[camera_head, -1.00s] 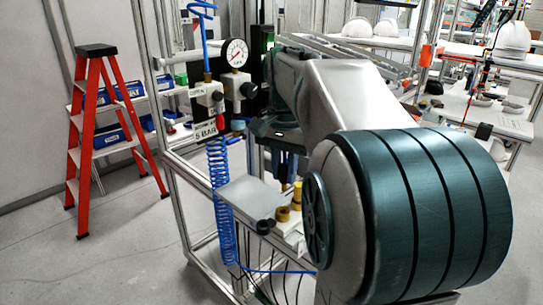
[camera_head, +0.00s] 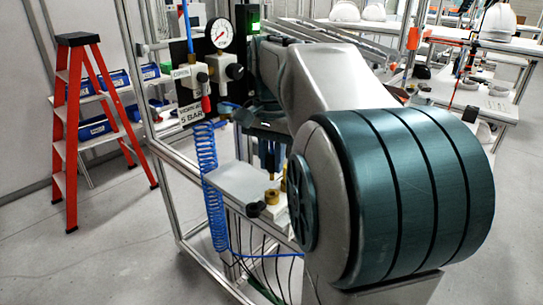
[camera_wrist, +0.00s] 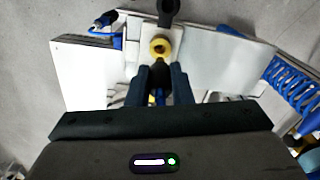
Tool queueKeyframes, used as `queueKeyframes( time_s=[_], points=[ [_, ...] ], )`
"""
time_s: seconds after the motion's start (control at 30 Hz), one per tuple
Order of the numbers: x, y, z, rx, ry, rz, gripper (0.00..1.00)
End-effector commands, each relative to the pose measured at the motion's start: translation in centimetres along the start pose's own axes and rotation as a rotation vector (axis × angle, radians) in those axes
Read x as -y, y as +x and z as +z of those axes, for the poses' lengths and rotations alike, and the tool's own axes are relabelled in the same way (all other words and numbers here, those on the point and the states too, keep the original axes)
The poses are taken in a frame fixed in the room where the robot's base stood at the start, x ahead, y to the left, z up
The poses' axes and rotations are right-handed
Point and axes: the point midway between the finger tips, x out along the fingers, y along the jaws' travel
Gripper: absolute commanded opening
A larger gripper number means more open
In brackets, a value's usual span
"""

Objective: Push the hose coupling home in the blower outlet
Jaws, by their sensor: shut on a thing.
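My gripper (camera_wrist: 162,72) is shut, its two dark fingers close together around a small piece that I take to be the hose coupling, mostly hidden between them. A bit of blue (camera_wrist: 160,98) shows between the fingers. Just beyond the fingertips is a brass-yellow round fitting (camera_wrist: 160,47) with a dark centre, on a white block, apparently the blower outlet. In the head view the brass fitting (camera_head: 271,196) sits on the small bench below my fingers (camera_head: 270,155). Whether coupling and fitting touch, and how deep it sits, I cannot tell.
A black knob (camera_head: 255,209) sits beside the fitting. A pale plate (camera_head: 238,182), a coiled blue hose (camera_head: 208,170) and a gauge panel (camera_head: 220,35) stand to its left. A red stepladder (camera_head: 75,130) stands farther left. My arm hides much of the right.

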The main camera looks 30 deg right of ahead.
Motion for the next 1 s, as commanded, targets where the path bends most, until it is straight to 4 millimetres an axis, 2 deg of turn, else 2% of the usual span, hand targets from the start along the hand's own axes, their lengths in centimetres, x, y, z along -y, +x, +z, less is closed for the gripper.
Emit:
queueKeyframes(
  time_s=[0.1, 0.7, 1.0],
  points=[
    [0.0, 1.2, 0.0, 0.000, 0.000, 0.000, 0.00],
    [0.0, 5.2, 0.0, 0.000, 0.000, 0.000, 0.00],
    [0.0, 5.7, 0.0, 0.000, 0.000, 0.000, 0.00]
  ],
)
